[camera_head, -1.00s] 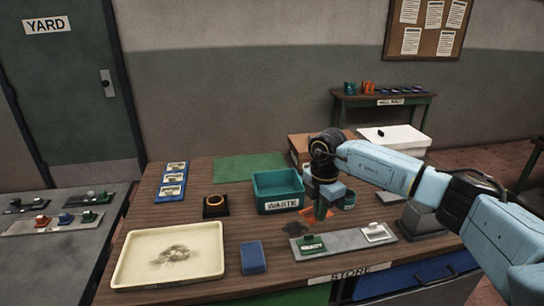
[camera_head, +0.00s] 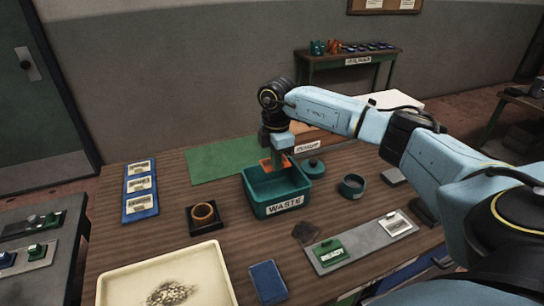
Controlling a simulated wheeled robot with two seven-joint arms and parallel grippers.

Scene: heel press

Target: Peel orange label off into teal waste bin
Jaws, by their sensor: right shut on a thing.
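The teal waste bin (camera_head: 277,209) stands in the middle of the wooden table, with a white WASTE label on its front. My right gripper (camera_head: 281,158) is above the bin's back part, pointing down. It is shut on the orange label (camera_head: 267,165), which shows at the fingertips over the bin's opening. The fingers hide part of the label. On the grey strip (camera_head: 363,243) in front right of the bin lie a green tagged piece (camera_head: 331,252) and a white tagged piece (camera_head: 397,224). My left gripper is not in view.
A round teal lid (camera_head: 313,168) and a small round pot (camera_head: 352,186) stand right of the bin. Left are a ring on a dark block (camera_head: 203,213) and a blue card board (camera_head: 141,190). A cream tray (camera_head: 215,268) and a blue block (camera_head: 268,282) lie in front.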

